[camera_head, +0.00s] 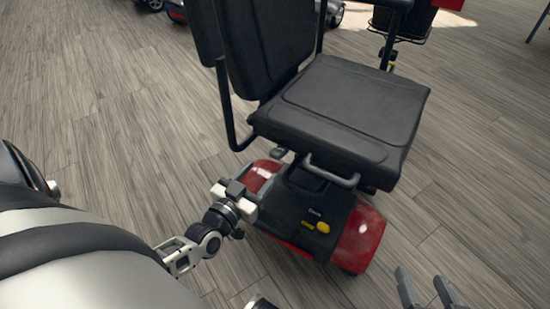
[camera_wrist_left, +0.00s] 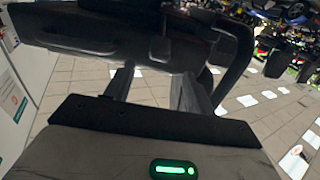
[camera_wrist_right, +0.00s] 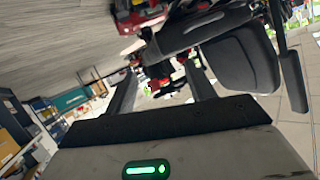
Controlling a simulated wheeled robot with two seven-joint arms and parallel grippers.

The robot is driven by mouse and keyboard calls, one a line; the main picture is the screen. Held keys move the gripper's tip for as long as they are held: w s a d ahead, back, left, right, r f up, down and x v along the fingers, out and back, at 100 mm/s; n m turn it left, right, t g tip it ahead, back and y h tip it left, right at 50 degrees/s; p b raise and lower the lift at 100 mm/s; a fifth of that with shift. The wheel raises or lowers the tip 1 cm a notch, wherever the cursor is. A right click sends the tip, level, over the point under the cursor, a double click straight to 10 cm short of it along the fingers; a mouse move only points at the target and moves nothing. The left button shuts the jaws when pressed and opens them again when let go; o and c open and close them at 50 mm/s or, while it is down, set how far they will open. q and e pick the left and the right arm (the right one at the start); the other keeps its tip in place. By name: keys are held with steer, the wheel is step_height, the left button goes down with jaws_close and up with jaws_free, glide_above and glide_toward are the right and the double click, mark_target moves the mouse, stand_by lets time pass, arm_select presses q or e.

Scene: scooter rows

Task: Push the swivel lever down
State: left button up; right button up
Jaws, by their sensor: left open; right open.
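The mobility scooter's black seat (camera_head: 340,105) is on a red and black base. A small dark lever-like part (camera_head: 279,153) shows beneath the seat's near left edge; I cannot tell for sure that it is the swivel lever. My left gripper (camera_head: 238,190) is open, low beside the rear of the scooter, just below and left of that part. In the left wrist view its fingers (camera_wrist_left: 153,88) point at the dark seat underside (camera_wrist_left: 110,35), and no contact is clear. My right gripper (camera_head: 426,288) is open and empty, right of the scooter; its fingers also show in the right wrist view (camera_wrist_right: 160,85).
A looped bar (camera_head: 332,172) sticks out under the seat. The red rear cover (camera_head: 362,240) and yellow tabs (camera_head: 322,227) are below. A black armrest frame (camera_head: 228,110) rises on the left. Wooden floor (camera_head: 110,130) is clear on the left and right. Other scooters stand behind.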

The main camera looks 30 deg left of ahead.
mark_target(273, 158)
arm_select(q)
steer(key=w+b, duration=0.1)
steer(key=w, duration=0.6)
steer(key=shift+w+a, duration=0.1)
steer(key=shift+w, duration=0.25)
arm_select(e)
steer(key=shift+a+r+t+y, duration=0.3)
steer(key=shift+r+t, duration=0.1)
steer(key=shift+r, duration=0.15)
